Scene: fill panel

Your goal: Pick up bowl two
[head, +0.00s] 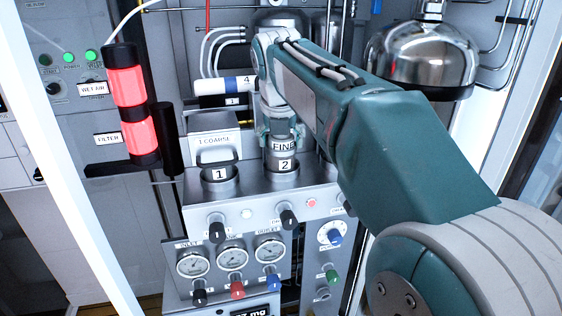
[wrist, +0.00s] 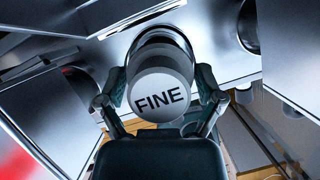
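Bowl two (head: 284,147) is a grey metal cylinder marked FINE. It stands upright at the socket marked 2 (head: 285,180) on the metal panel. My gripper (head: 278,125) is directly above it, pointing down, partly hidden by my own arm. In the wrist view the round end of bowl two (wrist: 162,98) faces me, with the word FINE readable. The two dark fingers of my gripper (wrist: 162,85) lie on either side of the cylinder, very close to its wall. Whether both fingers press on it I cannot tell.
Black knobs (head: 217,230) and gauges (head: 232,260) are below. A red-lit cylinder (head: 128,90) stands left. A shiny steel dome (head: 420,60) hangs at upper right.

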